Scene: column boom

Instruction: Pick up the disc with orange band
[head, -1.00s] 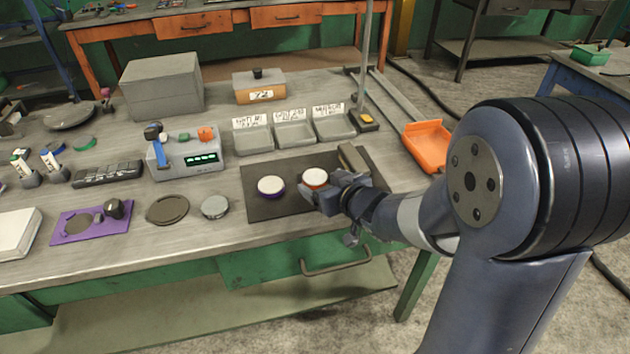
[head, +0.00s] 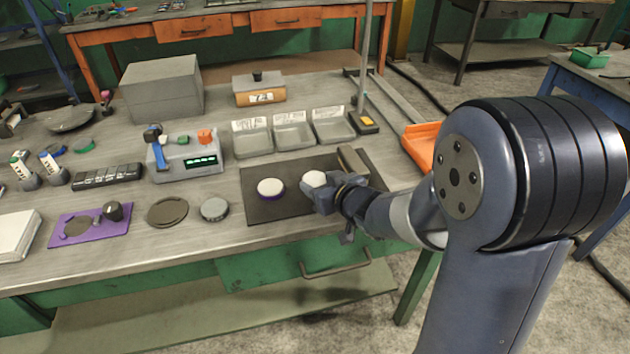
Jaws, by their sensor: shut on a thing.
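The disc with orange band (head: 314,178) is at the middle of the dark mat (head: 262,208). Its white top shows, but its orange band is now mostly hidden by my gripper. My gripper (head: 322,188) is shut on this disc from its near right side. I cannot tell whether the disc is clear of the mat. A second white-topped disc with a purple band (head: 270,188) lies on the mat to the left, apart from my gripper.
Three labelled grey trays (head: 294,134) stand behind the mat. A small grey block (head: 352,162) stands on the mat's right part, close behind my gripper. A grey round disc (head: 214,209) and a flat dark disc (head: 167,211) lie to the left. An orange bin (head: 420,143) is at the right.

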